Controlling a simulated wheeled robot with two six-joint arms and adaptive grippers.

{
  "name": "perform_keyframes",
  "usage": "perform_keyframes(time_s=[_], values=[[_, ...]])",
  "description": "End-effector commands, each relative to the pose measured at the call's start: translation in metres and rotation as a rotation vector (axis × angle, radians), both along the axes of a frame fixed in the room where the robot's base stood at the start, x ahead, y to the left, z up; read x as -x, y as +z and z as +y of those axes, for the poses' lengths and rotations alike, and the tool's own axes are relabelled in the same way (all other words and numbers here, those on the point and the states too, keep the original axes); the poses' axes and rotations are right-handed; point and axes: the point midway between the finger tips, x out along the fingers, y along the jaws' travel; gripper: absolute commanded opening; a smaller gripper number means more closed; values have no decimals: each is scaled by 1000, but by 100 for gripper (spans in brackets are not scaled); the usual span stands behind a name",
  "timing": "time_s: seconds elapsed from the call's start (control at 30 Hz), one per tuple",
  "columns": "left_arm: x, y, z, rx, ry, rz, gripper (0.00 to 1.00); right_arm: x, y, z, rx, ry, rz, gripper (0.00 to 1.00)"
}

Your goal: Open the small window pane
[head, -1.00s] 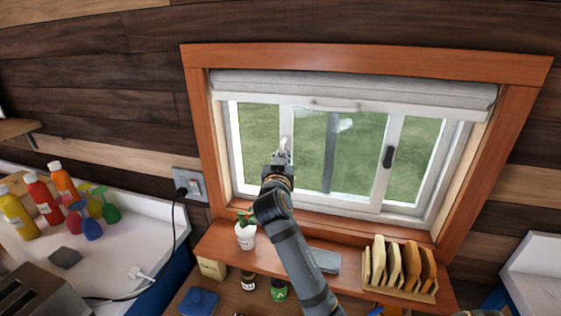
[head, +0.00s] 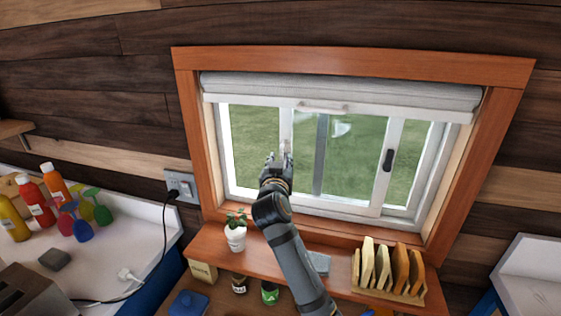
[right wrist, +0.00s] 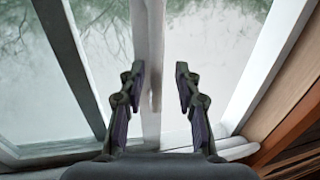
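The small window pane (head: 350,160) is a glass sash in a white frame, with a white left stile (head: 286,120) and a right stile bearing a dark latch (head: 388,160). A small pale handle (head: 286,147) is on the left stile. My right gripper (head: 277,158) is at this stile, just below the handle. In the right wrist view my right gripper (right wrist: 159,70) has its fingers apart, one on each side of the white stile (right wrist: 151,35). Contact with it cannot be told. My left gripper is not in view.
An orange wooden frame (head: 187,140) surrounds the window, with a rolled blind (head: 340,90) above. On the shelf below stand a potted plant (head: 235,235) and a rack of wooden boards (head: 390,268), either side of my right arm. Bottles (head: 30,195) stand on the left counter.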

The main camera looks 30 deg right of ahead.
Motion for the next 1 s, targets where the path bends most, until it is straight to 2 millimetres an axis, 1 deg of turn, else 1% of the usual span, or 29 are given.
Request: perform_keyframes(time_s=[0.17, 0.23, 0.33, 0.5, 0.6, 0.7, 0.8, 1.0], values=[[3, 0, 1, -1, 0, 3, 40, 0, 3, 0, 1, 0, -3, 33], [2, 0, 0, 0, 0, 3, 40, 0, 9, 0, 1, -1, -4, 33], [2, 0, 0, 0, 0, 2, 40, 0, 28, 0, 0, 0, -9, 33], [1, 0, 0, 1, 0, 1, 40, 0, 67, 0, 0, 0, -9, 33], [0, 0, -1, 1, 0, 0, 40, 0, 85, 1, 0, 1, -6, 33], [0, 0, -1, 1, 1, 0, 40, 0, 96, 1, 0, 0, -4, 33], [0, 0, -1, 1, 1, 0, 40, 0, 100, 1, 1, 0, 0, 33], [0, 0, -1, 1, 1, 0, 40, 0, 100, 1, 1, 0, 1, 33]])
